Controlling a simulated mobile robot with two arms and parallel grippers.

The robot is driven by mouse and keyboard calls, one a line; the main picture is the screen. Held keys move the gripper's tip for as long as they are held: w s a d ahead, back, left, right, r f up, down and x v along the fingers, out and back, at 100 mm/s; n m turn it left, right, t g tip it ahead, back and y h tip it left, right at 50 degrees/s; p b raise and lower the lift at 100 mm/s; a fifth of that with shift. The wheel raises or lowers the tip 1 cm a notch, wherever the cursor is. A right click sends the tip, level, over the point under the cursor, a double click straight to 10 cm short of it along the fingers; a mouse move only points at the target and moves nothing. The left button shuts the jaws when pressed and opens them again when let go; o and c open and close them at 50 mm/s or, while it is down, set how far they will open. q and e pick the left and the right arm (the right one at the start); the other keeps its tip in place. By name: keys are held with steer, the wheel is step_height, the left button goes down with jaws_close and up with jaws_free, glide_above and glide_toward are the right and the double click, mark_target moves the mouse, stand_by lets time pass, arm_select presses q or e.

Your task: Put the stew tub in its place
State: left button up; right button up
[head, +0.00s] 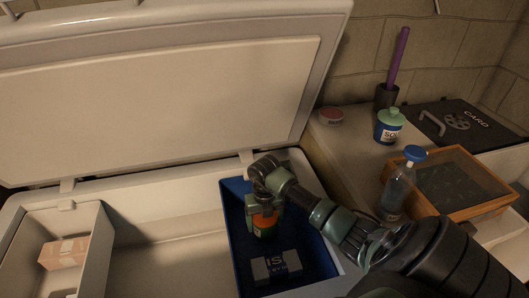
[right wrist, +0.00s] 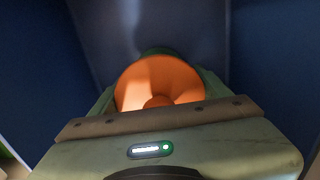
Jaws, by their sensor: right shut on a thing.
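The stew tub (head: 264,226), with an orange top and a darker green part, is inside the blue bin (head: 318,255) of an open chest freezer. My right gripper (head: 264,212) reaches down into the bin and is shut on the tub. In the right wrist view, the tub's round orange top (right wrist: 160,82) sits between the fingers, with dark blue walls around it. The gripper covers part of the tub, and I cannot tell whether its underside touches the bin floor. My left gripper is not in view.
A pinkish carton (head: 63,253) sits in the freezer's left compartment; the middle is empty. The raised lid (head: 150,100) stands behind. A soap bottle (head: 388,127), a blue-capped bottle (head: 398,190) and a wooden-framed case (head: 486,212) are right.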

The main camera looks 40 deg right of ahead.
steer(key=shift+f, duration=0.55)
steer(key=shift+f, duration=0.15)
steer(key=o, duration=1.6)
step_height(320, 180, up, 12)
steer(key=shift+r, duration=0.2)
